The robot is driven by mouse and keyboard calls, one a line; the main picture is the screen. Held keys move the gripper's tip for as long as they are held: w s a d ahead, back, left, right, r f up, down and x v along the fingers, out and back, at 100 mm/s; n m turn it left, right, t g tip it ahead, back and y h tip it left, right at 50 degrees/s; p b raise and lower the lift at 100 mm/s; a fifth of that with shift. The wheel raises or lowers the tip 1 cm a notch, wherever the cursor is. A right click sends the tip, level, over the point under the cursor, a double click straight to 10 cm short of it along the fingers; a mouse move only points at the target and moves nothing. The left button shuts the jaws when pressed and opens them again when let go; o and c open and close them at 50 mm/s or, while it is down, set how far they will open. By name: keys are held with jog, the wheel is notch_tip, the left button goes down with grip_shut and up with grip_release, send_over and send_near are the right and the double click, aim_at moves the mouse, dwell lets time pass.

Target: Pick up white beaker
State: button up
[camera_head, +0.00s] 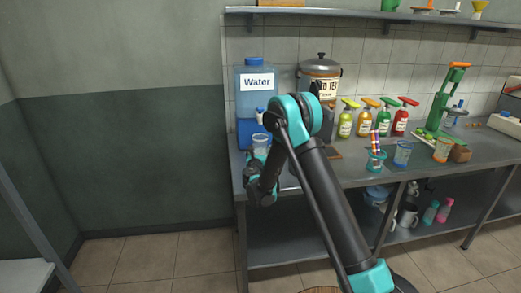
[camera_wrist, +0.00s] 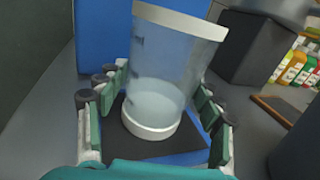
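The white beaker (camera_wrist: 168,75) is a see-through cup with a white rim and white base, seen large in the wrist view. It also shows small in the head view (camera_head: 261,142), in front of the blue water dispenser. It stands on a dark tray with a blue edge. My gripper (camera_wrist: 160,105) is open, with its teal and grey fingers on either side of the beaker. A gap shows between the left fingers and the beaker; the right fingers are close to its wall, and I cannot tell if they touch. The gripper also shows in the head view (camera_head: 257,160).
The water dispenser (camera_head: 254,85) stands directly behind the beaker. A metal drum (camera_head: 320,75), several spray bottles (camera_head: 364,121), coloured cups (camera_head: 402,153) and a green press (camera_head: 442,105) stand to the right on the counter. Floor left of the counter is clear.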

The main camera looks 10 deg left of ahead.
jog(key=c, duration=1)
jog(key=shift+r, duration=0.2)
